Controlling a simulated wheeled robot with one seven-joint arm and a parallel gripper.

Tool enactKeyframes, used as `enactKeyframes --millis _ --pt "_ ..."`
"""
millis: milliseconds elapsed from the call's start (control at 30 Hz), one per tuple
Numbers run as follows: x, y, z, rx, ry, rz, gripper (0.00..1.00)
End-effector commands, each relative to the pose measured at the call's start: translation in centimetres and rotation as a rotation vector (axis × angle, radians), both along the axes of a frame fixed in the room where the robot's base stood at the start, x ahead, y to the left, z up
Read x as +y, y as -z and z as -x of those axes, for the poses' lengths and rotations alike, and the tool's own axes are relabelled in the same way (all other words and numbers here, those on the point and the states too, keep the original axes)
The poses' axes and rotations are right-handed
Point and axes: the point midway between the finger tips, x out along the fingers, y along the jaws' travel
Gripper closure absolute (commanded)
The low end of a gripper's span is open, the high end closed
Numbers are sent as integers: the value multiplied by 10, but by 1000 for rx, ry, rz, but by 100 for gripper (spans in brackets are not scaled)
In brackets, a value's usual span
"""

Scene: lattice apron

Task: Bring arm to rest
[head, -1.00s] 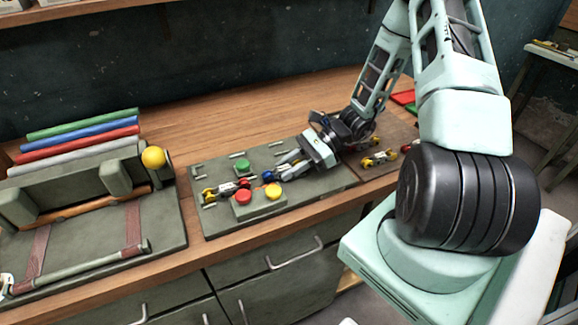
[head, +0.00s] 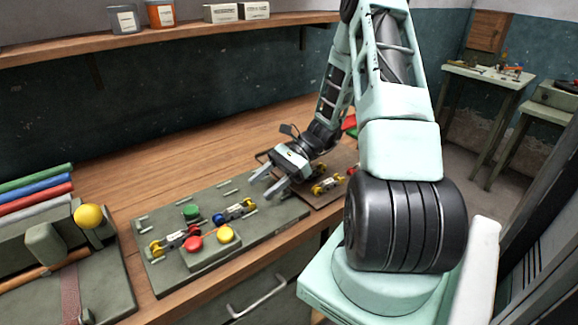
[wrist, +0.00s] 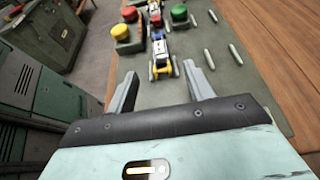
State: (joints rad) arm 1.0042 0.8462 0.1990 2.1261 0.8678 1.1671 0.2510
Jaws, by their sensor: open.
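My gripper (head: 267,187) is open and empty, above the right part of the green-grey board (head: 168,275). In the wrist view, its two grey fingers (wrist: 157,88) stand apart with the board beneath. A blue and yellow link piece (head: 236,211) lies on the board, clear of the fingers; it also shows in the wrist view (wrist: 162,56). A second link piece with yellow and red ends (head: 175,241) lies to its left. Green (head: 191,211), red (head: 194,243) and yellow (head: 225,233) buttons are on the board.
Another yellow-ended link piece (head: 327,186) lies on a brown board right of my gripper. At left is a rack with coloured rods (head: 36,191) and a yellow ball (head: 88,216). A shelf (head: 180,32) with tins and boxes runs above. The wooden bench behind the board is bare.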

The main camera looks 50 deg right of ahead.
Motion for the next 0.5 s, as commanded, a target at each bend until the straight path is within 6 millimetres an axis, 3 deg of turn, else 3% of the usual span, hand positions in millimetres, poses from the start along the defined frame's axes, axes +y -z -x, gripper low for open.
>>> enactKeyframes --millis 200,500 --pt "-45 -17 12 -2 3 4 47" --pt "-76 -32 22 0 1 0 47"
